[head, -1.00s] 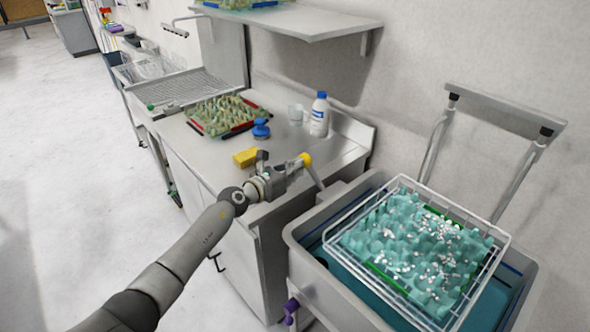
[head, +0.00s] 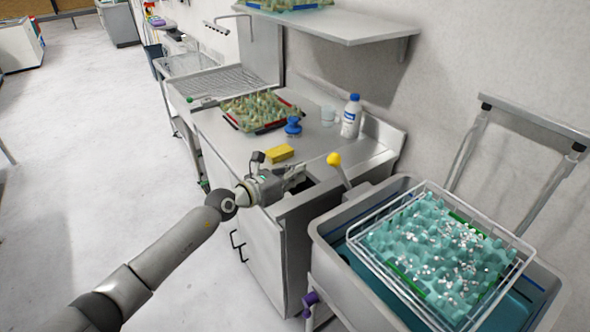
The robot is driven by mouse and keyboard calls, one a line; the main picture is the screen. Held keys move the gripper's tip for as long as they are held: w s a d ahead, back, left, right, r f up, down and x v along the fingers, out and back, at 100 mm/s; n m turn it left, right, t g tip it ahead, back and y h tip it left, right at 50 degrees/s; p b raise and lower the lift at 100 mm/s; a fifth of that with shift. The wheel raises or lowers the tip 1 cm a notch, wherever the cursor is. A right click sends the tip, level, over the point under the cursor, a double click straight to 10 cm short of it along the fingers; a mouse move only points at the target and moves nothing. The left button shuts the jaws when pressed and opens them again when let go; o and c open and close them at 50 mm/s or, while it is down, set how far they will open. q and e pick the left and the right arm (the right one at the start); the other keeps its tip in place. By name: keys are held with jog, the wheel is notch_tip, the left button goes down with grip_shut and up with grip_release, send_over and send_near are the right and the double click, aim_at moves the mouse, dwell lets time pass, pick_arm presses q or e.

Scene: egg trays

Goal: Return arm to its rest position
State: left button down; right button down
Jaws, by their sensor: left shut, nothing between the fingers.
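My left gripper (head: 294,178) is at the end of my left arm, which comes in from the lower left. It is shut and empty, in front of the counter's near end. A lever with a yellow knob (head: 334,159) stands just to the right of its fingers, with a small gap between them in the picture. My right gripper does not show.
A grey basin (head: 325,247) at the right holds a wire basket (head: 377,266) with a teal egg tray (head: 430,240). The steel counter (head: 232,142) bears a yellow sponge (head: 280,153), a blue-handled brush (head: 293,126), a bottle (head: 351,117) and a green egg tray (head: 262,108). Floor at left is clear.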

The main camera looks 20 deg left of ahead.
pick_arm(q)
jog(key=shift+s+a+r, duration=0.15)
jog(key=shift+s, duration=0.05)
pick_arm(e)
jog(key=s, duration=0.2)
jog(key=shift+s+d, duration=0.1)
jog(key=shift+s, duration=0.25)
